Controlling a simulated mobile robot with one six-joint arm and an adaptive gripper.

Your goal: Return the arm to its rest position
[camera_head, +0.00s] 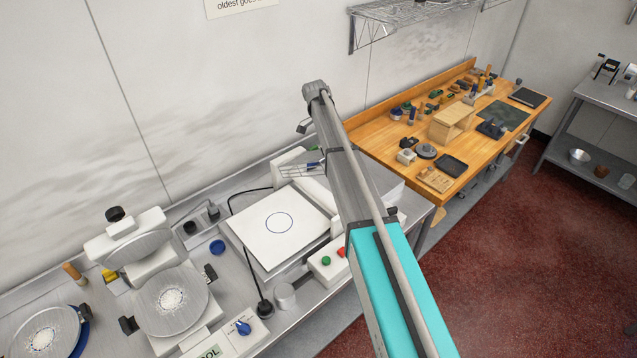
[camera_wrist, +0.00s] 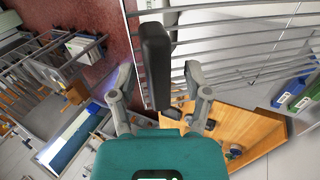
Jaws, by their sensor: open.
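My arm rises from the bottom of the head view across the middle, with a teal section (camera_head: 395,290) low and a grey link (camera_head: 345,165) reaching up to a joint near the wall. In the wrist view my gripper (camera_wrist: 158,85) is open, its two grey fingers spread apart. A dark upright bar shows between them; I cannot tell what it is. I see nothing held. I cannot make out the gripper clearly in the head view.
A steel bench at left holds a press with round plates (camera_head: 172,300), a white board with a blue circle (camera_head: 280,224) and a control box with green and red buttons (camera_head: 327,262). A wooden bench (camera_head: 375,135) with several small items stands behind. Red floor (camera_head: 520,240) is clear at right.

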